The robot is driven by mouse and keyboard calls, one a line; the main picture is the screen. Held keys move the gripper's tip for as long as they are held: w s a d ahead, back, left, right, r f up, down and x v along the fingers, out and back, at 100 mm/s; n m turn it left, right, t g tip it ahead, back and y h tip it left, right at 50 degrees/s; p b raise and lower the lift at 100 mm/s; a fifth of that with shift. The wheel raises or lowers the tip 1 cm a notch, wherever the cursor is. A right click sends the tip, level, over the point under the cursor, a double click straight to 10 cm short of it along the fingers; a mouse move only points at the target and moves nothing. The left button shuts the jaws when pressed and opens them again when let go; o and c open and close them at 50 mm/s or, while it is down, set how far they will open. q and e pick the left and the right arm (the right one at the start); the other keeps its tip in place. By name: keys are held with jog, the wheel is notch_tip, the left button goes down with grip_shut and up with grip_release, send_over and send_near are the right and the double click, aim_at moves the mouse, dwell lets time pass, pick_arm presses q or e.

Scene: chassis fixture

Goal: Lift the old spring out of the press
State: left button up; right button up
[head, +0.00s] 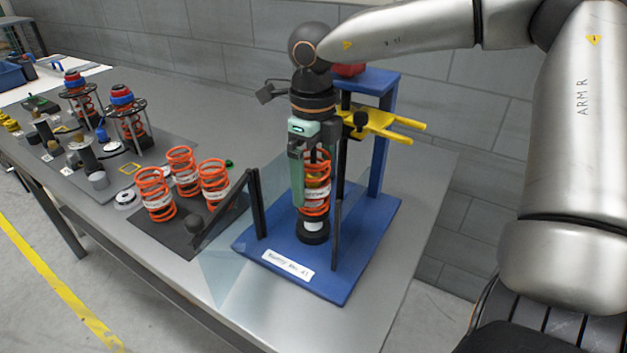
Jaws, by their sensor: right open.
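The old spring (315,190), an orange coil, stands upright in the blue press (335,275). A dark round seat (312,232) is beneath it. My right gripper (308,185) points down at the spring from above, with a teal finger along the spring's left side. It is open; the far finger is hidden, so contact cannot be told. The gripper and wrist cover the spring's top and left part. The press's yellow fork (385,125) is to the right of the gripper, at about its body's height. My left gripper is not in view.
A clear guard panel with a dark frame (258,203) stands open at the press's front left. Several orange springs (184,172) stand on a dark mat to the left. Strut assemblies (128,120) and small parts are farther left. The bench's front right is clear.

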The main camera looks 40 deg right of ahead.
jog(key=shift+f, duration=0.45)
jog(key=shift+r, duration=0.1)
grip_shut()
dwell(0.5)
